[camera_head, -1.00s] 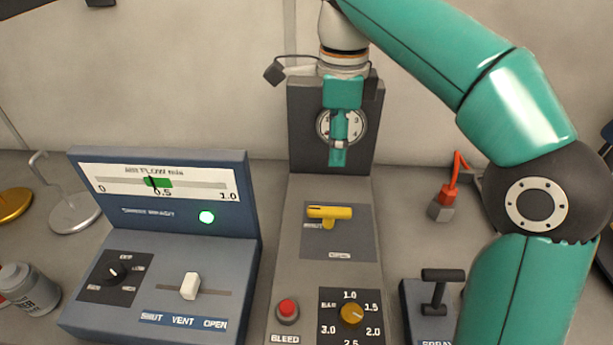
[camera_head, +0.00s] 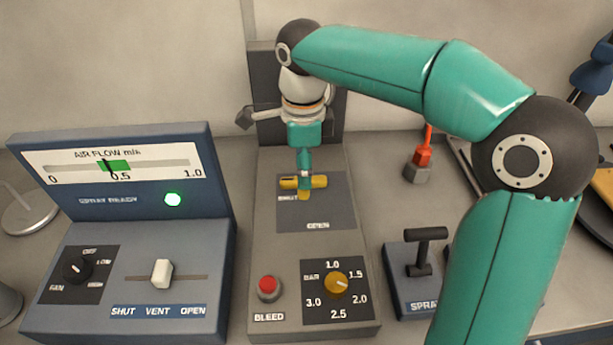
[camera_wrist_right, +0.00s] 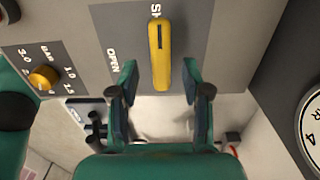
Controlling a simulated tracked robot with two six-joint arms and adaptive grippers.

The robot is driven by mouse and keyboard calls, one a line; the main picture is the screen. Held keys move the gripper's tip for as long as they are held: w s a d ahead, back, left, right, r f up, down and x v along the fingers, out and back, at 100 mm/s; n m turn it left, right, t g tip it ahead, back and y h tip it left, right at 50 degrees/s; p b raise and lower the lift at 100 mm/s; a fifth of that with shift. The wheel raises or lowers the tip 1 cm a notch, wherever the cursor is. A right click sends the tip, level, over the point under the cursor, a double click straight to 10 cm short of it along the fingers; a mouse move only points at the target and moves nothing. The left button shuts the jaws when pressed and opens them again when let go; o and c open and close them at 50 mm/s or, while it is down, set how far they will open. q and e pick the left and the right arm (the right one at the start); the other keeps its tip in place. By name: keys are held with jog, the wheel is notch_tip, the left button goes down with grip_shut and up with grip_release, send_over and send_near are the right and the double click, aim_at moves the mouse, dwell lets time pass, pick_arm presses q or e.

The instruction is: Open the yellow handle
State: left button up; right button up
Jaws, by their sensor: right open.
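The yellow handle (camera_head: 319,182) lies crosswise on a dark grey plate (camera_head: 342,215) of the middle panel, by the SHUT label, with the OPEN label below right. My right gripper (camera_head: 304,182) comes down over the handle and hides part of it in the head view. In the right wrist view, the handle (camera_wrist_right: 160,50) points down between the two open fingers of my right gripper (camera_wrist_right: 161,68). A gap shows on each side, and neither finger appears to touch it. My left gripper is not in view.
Below the handle are a red BLEED button (camera_head: 268,287) and an orange pressure knob (camera_head: 336,284). The air flow console (camera_head: 150,235) stands left. A black SPRAY lever (camera_head: 422,250) and a red-topped part (camera_head: 420,165) stand right, near my right arm.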

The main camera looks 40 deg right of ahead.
jog(key=shift+f, duration=1.2)
